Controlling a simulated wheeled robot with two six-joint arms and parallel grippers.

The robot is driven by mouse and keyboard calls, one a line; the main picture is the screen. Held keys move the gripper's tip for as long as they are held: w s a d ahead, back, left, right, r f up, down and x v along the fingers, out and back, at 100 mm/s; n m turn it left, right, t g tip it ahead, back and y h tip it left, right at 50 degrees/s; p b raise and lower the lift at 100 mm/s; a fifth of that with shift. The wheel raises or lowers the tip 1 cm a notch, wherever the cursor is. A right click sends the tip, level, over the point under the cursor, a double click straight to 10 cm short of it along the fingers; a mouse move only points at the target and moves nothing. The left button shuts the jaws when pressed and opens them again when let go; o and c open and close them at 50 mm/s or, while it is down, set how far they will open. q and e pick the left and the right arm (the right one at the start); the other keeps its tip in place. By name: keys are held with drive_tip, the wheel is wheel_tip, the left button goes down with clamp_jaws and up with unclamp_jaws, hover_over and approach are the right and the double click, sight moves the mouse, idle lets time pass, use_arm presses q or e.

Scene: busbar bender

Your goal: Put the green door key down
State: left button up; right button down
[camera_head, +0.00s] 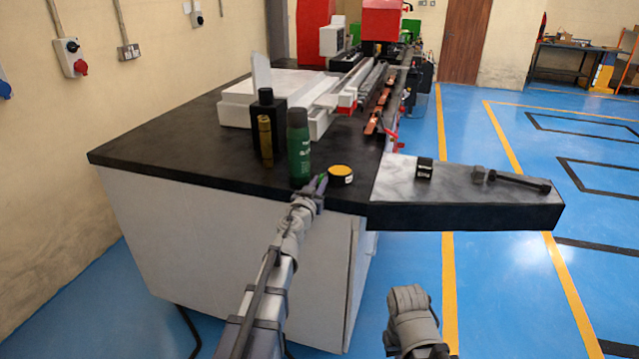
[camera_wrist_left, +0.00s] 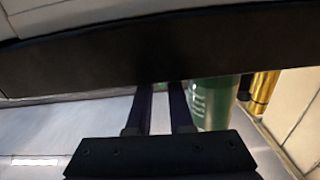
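My left gripper (camera_head: 319,182) is at the front edge of the black worktop (camera_head: 190,135), between a green bottle (camera_head: 299,145) and a round yellow tin (camera_head: 340,174). A tiny green sliver shows at its fingertips; it may be the green door key, but it is too small to be sure. The green bottle (camera_wrist_left: 212,103) is just right of the fingers. Of my right arm, only grey links show; its gripper is not seen.
A black bottle (camera_head: 267,100) and a gold bottle (camera_head: 265,138) stand left of the green one; the gold one also shows in the wrist view (camera_wrist_left: 264,88). A small black box (camera_head: 424,169) and a dark tool (camera_head: 518,181) lie on the right shelf. The left worktop is clear.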

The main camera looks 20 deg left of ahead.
use_arm(q)
drive_tip(key=s, duration=1.1)
drive_tip(key=shift+s+a, duration=0.2)
drive_tip(key=shift+s, duration=0.05)
